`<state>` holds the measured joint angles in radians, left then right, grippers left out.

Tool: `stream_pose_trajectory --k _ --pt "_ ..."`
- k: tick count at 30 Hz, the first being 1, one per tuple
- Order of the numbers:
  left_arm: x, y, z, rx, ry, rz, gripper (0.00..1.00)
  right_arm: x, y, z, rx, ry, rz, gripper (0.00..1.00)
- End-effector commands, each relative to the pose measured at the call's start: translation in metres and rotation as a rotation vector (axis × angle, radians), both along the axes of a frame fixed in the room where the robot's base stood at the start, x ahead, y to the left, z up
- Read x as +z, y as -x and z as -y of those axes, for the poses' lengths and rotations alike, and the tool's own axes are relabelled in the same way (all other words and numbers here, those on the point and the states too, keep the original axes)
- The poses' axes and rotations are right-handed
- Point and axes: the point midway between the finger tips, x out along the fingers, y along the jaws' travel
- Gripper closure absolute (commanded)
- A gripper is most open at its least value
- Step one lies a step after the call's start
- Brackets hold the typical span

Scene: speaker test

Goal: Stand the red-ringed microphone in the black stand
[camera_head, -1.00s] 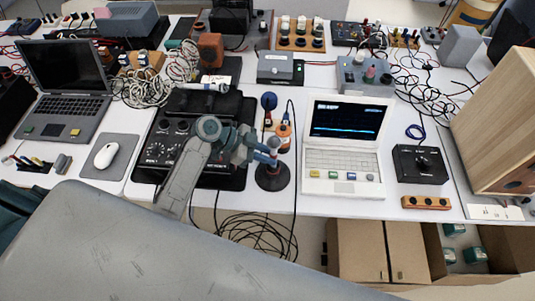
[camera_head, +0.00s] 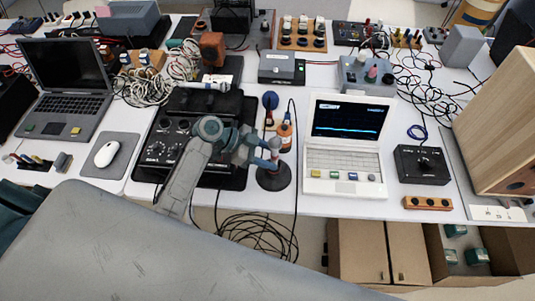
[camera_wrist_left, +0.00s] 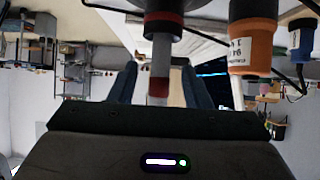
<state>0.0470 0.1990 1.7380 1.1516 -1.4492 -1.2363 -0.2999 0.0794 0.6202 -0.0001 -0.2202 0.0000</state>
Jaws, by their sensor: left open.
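The red-ringed microphone (camera_wrist_left: 160,70) shows as a grey shaft with a red band in the left wrist view, which looks upside down. It is in line with the dark socket of the black stand (camera_wrist_left: 163,12), which has a red band of its own. In the head view the black stand (camera_head: 273,179) has a round base on the table, and the microphone appears upright over it. My left gripper (camera_head: 268,155) is open, with a finger on each side of the microphone in the wrist view (camera_wrist_left: 160,88). The exact seating is too small to tell. My right gripper is not in view.
An orange bottle-like item (camera_head: 285,134) with a white label stands close behind the stand, and a blue-topped item (camera_head: 270,101) is beyond it. A white laptop (camera_head: 342,160) is to the right. A black device (camera_head: 172,148) lies under my left arm. Cables (camera_head: 258,236) hang in front.

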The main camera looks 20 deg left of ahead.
Motion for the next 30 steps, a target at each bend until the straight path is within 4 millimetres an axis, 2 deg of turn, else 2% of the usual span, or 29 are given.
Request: stream_pose_trajectory --k 5,15,21,30 --pt "0.003 0.002 -0.008 0.001 -0.004 0.002 0.56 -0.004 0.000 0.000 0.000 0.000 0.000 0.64" --pt "0.032 0.014 -0.055 0.000 -0.007 0.002 0.56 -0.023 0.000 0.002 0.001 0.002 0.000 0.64" --pt "0.047 0.020 -0.076 -0.001 -0.004 0.000 0.56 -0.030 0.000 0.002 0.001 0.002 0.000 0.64" --pt "0.058 0.023 -0.088 0.000 0.001 0.000 0.56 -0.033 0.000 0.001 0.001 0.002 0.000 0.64"
